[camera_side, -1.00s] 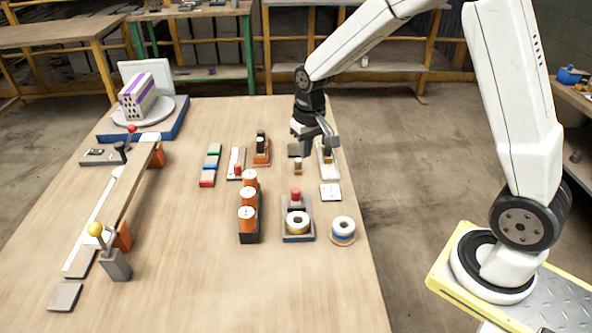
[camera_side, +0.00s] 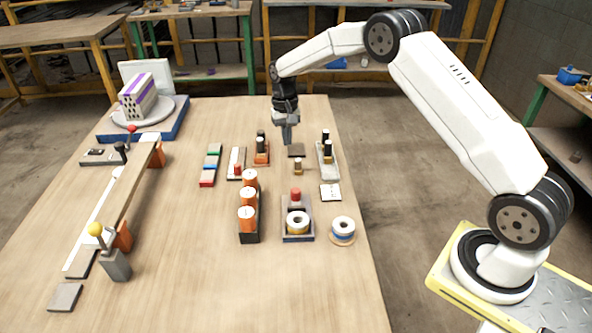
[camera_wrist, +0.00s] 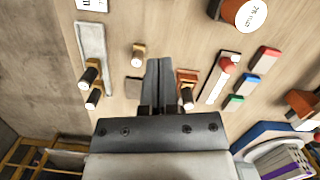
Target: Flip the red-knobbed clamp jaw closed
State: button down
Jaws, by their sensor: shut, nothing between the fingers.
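A lever with a red knob (camera_side: 131,128) rises from a dark block at the far end of the long rail (camera_side: 135,185), at the left of the table. It looks like the red-knobbed clamp; its jaw is too small to make out. A lever with a yellow knob (camera_side: 95,229) stands at the rail's near end. My gripper (camera_side: 288,140) is shut and empty, pointing down above the table, well right of the red-knobbed lever. In the wrist view its fingers (camera_wrist: 158,64) are together, between an orange block (camera_wrist: 188,76) and a dark pad (camera_wrist: 133,87).
A purple-striped hollow brick (camera_side: 138,97) sits on a round plate at the back left. A grey tray with black-topped pegs (camera_side: 328,172) is on the right. The table between rail and blocks is clear.

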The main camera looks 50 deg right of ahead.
aim_at(294, 191)
jog(key=shift+w+d+f+m+g, duration=0.4)
jog(key=shift+w+d+f+m, duration=0.1)
jog(key=shift+w+d+f, duration=0.65)
jog(key=shift+s+f, duration=0.1)
jog(key=shift+s, duration=0.05)
jog(key=x, duration=1)
jog(key=shift+a, duration=0.25)
jog(key=shift+s+a, duration=0.55)
jog(key=shift+s, duration=0.25)
jog(key=shift+s+a, duration=0.55)
jog(key=shift+s, duration=0.25)
jog(key=shift+s+a, duration=1.25)
jog(key=shift+s, duration=0.05)
